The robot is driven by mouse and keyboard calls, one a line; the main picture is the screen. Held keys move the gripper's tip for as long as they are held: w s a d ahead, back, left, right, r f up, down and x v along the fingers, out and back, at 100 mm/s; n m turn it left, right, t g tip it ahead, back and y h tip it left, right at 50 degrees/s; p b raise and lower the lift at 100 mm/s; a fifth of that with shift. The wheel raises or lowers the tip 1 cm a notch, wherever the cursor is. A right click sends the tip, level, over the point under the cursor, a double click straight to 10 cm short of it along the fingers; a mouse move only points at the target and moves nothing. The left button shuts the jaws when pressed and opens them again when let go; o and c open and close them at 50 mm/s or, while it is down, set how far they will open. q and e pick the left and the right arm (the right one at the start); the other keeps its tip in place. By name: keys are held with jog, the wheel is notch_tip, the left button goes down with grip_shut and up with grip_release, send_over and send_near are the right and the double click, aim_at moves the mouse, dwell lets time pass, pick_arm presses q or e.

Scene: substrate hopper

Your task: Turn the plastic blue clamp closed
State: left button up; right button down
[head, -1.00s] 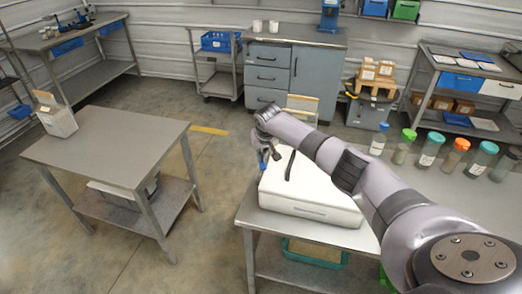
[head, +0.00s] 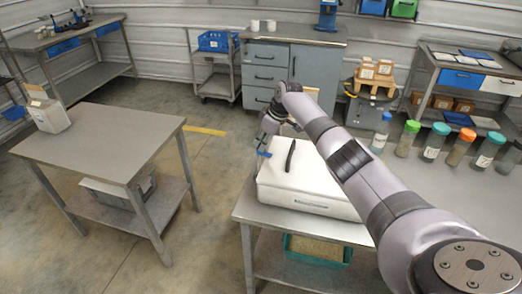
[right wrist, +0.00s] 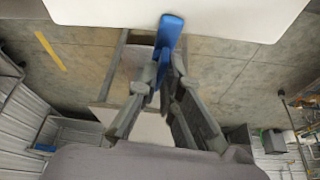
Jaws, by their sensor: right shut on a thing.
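The white hopper box (head: 315,187) sits on the grey table in front of me, with a black handle (head: 290,155) on its lid. The blue clamp (head: 264,154) is at the box's left side, near the lid edge. My right gripper (head: 261,149) reaches down to it from above. In the right wrist view, my right gripper (right wrist: 163,72) is shut on the lower part of the blue clamp (right wrist: 169,36), whose upper part overlaps the white box edge (right wrist: 225,15). My left gripper is not in view.
Several lidded jars (head: 434,142) stand on the table to the right. A teal bin (head: 317,249) is on the shelf below. A separate grey table (head: 110,140) with a white carton (head: 46,114) stands to the left, with open floor between.

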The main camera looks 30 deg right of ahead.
jog(key=shift+d+n+g+y+b, duration=0.1)
jog(key=shift+n+g+y+b, duration=0.2)
jog(key=shift+n+b, duration=0.8)
jog(key=c, duration=1.8)
grip_release()
jog(key=shift+o, duration=0.2)
jog(key=v, duration=1.2)
jog(key=shift+f, duration=0.1)
